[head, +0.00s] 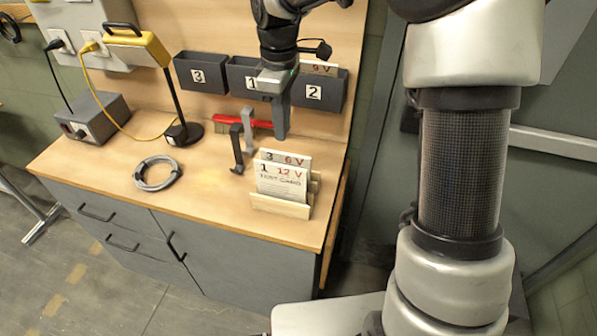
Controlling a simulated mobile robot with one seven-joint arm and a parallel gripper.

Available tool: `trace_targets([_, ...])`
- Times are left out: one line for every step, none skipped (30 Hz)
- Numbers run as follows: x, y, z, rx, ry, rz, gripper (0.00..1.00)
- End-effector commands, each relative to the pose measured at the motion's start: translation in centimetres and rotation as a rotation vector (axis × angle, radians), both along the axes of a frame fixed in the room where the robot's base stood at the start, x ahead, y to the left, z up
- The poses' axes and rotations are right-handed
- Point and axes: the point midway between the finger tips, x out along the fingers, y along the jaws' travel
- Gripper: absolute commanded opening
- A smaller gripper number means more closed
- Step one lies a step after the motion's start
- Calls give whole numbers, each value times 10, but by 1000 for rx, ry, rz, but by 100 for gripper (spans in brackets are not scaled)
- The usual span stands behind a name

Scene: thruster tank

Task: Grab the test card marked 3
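The card marked 3 (298,159), with red "6 V" print, stands upright in a small wooden rack (280,206) on the bench. The card marked 1 (281,183), printed "12 V TEST CARD", stands in front of it and hides most of it. Only its top strip shows. My gripper (281,134) points down above and behind the cards, in front of the wall bins. Its grey finger shows apart from the cards. I see one finger outline, so I cannot tell whether it is open or shut. No card shows in it.
Wall bins marked 3 (199,77), 1 (238,80) and 2 (328,93) hang behind; bin 2 holds a card.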

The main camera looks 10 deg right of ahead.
Motion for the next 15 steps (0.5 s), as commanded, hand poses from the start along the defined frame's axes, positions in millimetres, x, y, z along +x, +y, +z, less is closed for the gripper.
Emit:
trace_targets([-1, -1, -11, 0, 5, -1, 16])
trace_targets([-1, -1, -18, 1, 5, -1, 16])
trace_targets([-1, -1, -27, 0, 6, -1, 16])
trace_targets([-1, -1, -34, 1, 5, -1, 16])
trace_targets([-1, -1, -40, 0, 5, -1, 16])
trace_targets([-1, -1, -49, 1, 5, -1, 16])
trace_targets([-1, -1, -56, 1, 6, -1, 16])
trace_targets([-1, -1, -62, 2, 5, -1, 16])
trace_targets([-1, -1, -71, 1, 5, -1, 16])
trace_targets([-1, -1, -77, 2, 5, -1, 16])
trace_targets([-1, -1, -82, 2, 5, -1, 16])
trace_targets([-1, -1, -88, 2, 2, -1, 16])
trace_targets([0, -1, -93, 1, 3, -1, 16])
trace_targets([0, -1, -96, 1, 3, -1, 16])
trace_targets([0, -1, -100, 2, 1, -1, 16])
